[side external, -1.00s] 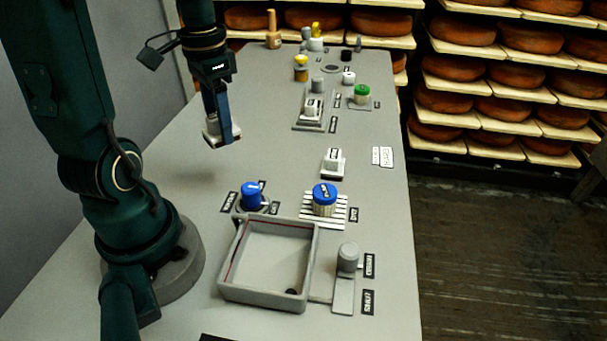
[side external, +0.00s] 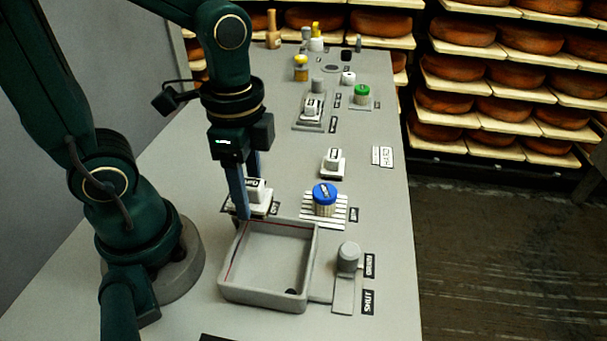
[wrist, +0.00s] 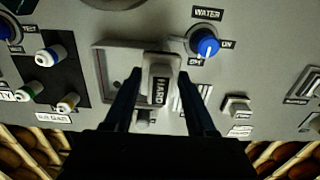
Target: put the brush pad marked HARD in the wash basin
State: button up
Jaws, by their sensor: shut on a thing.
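My gripper (side external: 248,196) is shut on a brush pad (side external: 263,207) with a grey grip block and a pale base. In the wrist view the pad (wrist: 159,88) sits between my fingers (wrist: 160,100) and its label reads HARD. The wash basin (side external: 311,262) is a grey square tub with a red line inside its wall. The pad is in the air by the basin's far left corner in the side view. In the wrist view it overlaps the right part of the basin (wrist: 104,43). The basin floor looks empty except for a dark drain hole.
A blue WATER knob (wrist: 205,43) is beside the basin, hidden behind the pad in the side view. A blue-lidded brush (side external: 325,197) stands on a slatted rack. A grey drain knob (side external: 348,257) is right of the basin. Another pad (side external: 333,163) stands farther back.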

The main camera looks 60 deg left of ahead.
send_over(274, 266)
notch_tip(274, 266, down, 4)
jog(key=shift+s+r, duration=0.1)
jog(key=shift+r, duration=0.1)
jog(key=shift+f, duration=2.05)
jog(key=shift+f, duration=0.1)
jog(key=o, duration=1.4)
jog(key=shift+c, duration=0.2)
